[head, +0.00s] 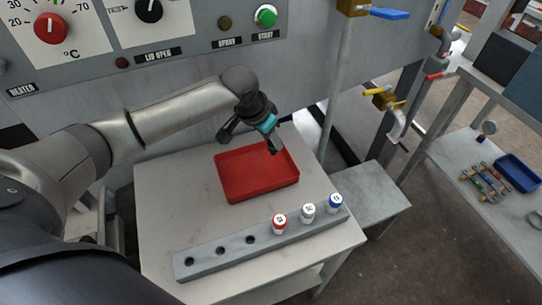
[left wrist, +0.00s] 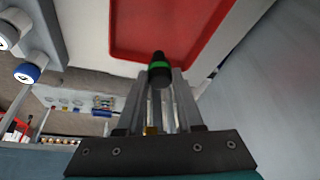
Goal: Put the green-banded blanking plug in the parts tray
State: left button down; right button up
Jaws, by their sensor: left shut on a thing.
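The blanking plug (left wrist: 160,69) is dark with a green band and sits between the fingertips of my left gripper (left wrist: 160,82) in the left wrist view. My left gripper (head: 271,148) is shut on it, above the back right part of the tray in the head view. The parts tray (head: 258,185) is red, shallow and empty where I can see it, and lies on the table. The tray also shows at the top of the left wrist view (left wrist: 130,42). My right gripper is in neither view.
A grey rack (head: 262,244) along the table's front has several holes; red-capped (head: 280,223), white-capped (head: 308,213) and blue-capped (head: 335,203) cylinders stand in it. A control panel and machine wall rise behind the table (head: 185,200). A shelf with a blue tray (head: 517,172) stands at right.

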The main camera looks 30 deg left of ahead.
aim_at(269, 150)
pick_arm(q)
notch_tip(269, 150, down, 5)
jog(key=shift+r+b, duration=0.1)
jog(key=shift+b, duration=0.5)
jog(key=shift+f, duration=0.25)
jog(key=shift+f, duration=0.1)
jog(key=c, duration=0.5)
grip_release()
jog(key=shift+c, duration=0.2)
jog(key=p+v, duration=0.3)
jog(key=v, duration=0.9)
